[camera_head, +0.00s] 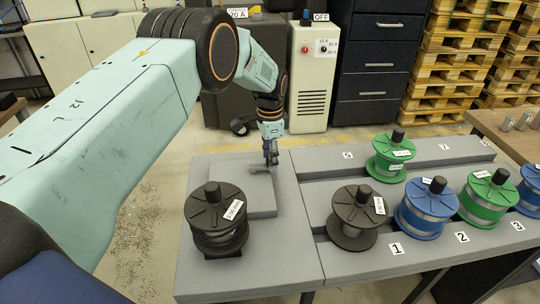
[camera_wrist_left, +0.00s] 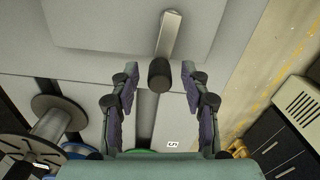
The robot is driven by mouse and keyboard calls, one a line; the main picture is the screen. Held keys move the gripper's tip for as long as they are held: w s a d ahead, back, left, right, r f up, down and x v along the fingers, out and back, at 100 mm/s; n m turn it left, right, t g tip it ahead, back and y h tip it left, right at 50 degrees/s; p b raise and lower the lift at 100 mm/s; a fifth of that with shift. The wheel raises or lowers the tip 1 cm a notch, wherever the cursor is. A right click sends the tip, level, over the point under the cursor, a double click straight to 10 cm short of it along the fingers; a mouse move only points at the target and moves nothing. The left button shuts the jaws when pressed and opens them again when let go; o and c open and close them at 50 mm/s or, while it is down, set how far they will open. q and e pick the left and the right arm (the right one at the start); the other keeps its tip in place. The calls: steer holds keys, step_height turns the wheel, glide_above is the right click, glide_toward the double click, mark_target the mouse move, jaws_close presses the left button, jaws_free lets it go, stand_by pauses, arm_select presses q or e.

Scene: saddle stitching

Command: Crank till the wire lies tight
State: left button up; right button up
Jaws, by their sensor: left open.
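The crank (camera_wrist_left: 172,38) shows in the left wrist view as a pale metal arm with a dark knob (camera_wrist_left: 159,75) at its end. My left gripper (camera_wrist_left: 159,70) is open, with one finger on each side of the knob and a gap on both sides. In the head view my left gripper (camera_head: 270,156) points down over the grey plate, and the crank (camera_head: 260,169) is partly hidden at its tips. A black spool (camera_head: 216,215) with a white label stands at the left of the table. I cannot make out a wire run. My right gripper is not in view.
A dark spool (camera_head: 356,218), a blue spool (camera_head: 427,208) and a green spool (camera_head: 487,197) stand in the numbered rack at the right. Another green spool (camera_head: 390,158) stands behind them. A grey control cabinet (camera_head: 312,75) stands beyond the table.

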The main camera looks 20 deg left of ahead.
arm_select(q)
step_height(320, 180, up, 12)
stand_by(0.5)
steer(key=shift+r, duration=0.1)
stand_by(0.7)
